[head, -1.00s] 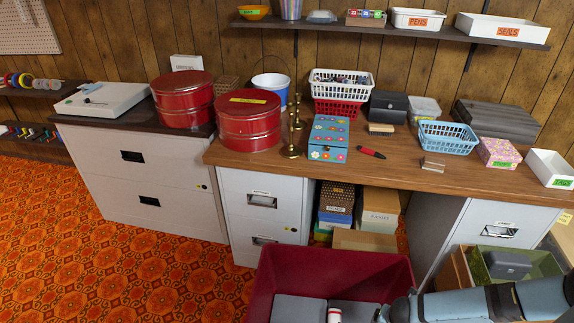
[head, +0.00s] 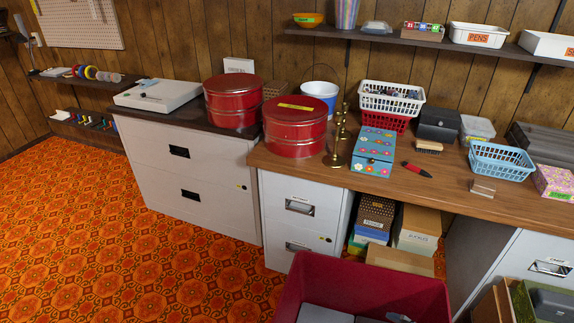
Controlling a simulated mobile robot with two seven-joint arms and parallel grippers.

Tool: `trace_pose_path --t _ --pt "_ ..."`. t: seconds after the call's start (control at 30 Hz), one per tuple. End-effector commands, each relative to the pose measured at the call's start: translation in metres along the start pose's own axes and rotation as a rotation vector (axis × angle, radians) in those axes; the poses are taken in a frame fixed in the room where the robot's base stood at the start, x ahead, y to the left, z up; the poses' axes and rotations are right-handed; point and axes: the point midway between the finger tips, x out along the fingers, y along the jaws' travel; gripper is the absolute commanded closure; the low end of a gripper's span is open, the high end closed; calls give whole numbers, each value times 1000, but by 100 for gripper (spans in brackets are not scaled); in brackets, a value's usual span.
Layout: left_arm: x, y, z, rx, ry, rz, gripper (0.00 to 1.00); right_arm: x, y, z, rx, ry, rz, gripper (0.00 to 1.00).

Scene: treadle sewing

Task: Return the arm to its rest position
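The task names my arm, and almost none of it shows. A small grey piece (head: 400,318) at the bottom edge, over the red bin, looks like the tip of my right gripper. Whether it is open or shut, or holds anything, cannot be seen. My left gripper is not in view.
The red bin (head: 372,284) stands in front of the wooden desk (head: 440,190), with grey pieces inside. The orange patterned floor (head: 130,230) at left is clear.

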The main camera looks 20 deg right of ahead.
Motion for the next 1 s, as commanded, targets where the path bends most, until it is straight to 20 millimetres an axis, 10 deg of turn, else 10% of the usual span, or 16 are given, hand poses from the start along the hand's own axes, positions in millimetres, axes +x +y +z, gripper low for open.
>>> trace_pose_path --t 0.6,1.0 --pt "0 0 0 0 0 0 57 31 -96 -102 548 142 28 9" --pt "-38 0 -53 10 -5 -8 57 -14 -74 -148 570 142 36 9"
